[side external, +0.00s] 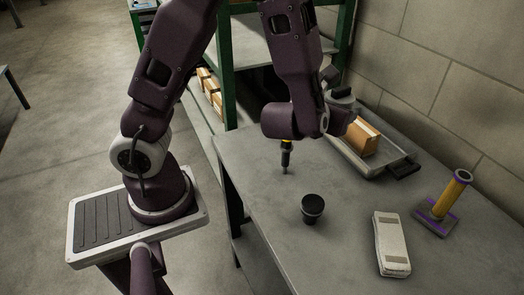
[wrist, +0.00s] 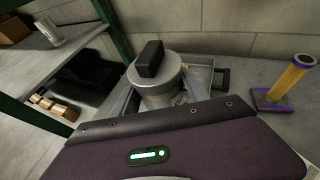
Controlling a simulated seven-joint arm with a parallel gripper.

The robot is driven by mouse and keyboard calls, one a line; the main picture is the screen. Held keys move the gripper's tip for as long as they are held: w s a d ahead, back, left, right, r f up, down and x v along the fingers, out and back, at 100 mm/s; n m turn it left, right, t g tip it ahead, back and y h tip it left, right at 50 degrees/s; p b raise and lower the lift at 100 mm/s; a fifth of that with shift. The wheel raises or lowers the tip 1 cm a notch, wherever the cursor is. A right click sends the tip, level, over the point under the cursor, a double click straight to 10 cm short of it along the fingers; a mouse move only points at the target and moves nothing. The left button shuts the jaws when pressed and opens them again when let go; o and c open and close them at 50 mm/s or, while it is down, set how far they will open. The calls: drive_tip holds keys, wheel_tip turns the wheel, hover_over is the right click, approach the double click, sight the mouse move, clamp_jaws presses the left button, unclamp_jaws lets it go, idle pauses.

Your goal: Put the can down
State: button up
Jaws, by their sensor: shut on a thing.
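The can (wrist: 160,85) is a grey cylinder, seen close up and from above in the wrist view. In the side view the can (side external: 341,103) is a small grey shape with a dark top, partly hidden behind my wrist. It appears by the back left end of the tray. I cannot tell how high its base is above the table, because my wrist covers it.
A grey tray (side external: 399,161) with a cardboard box (side external: 361,137) lies at the table's back. A black cup (side external: 312,208), a white device (side external: 391,244) and a yellow cylinder on a purple base (side external: 443,203) stand apart. A yellow-black tool (side external: 286,157) shows below my arm. Front table areas are clear.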

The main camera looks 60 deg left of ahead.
drive_tip(key=s+a+f+n+g+y, duration=0.2)
drive_tip(key=s+a+f+n+y, duration=0.15)
drive_tip(key=a, duration=0.65)
drive_tip(key=s+a+f+n+g+y, duration=0.25)
drive_tip(key=s+a, duration=0.25)
drive_tip(key=a, duration=0.4)
drive_tip(key=s+f, duration=0.1)
drive_tip(key=f, duration=0.2)
drive_tip(key=s+f+n+g, duration=0.1)
drive_tip(key=f, duration=0.3)
drive_tip(key=s+a+f+n+g, duration=0.1)
drive_tip(key=f, duration=0.3)
drive_tip(key=shift+s+a+f+y, duration=0.1)
drive_tip(key=shift+s+f+y, duration=0.1)
drive_tip(key=shift+s+y, duration=0.15)
drive_tip(key=shift+s+f, duration=0.1)
drive_tip(key=o, duration=1.5)
drive_tip(key=shift+o, duration=0.2)
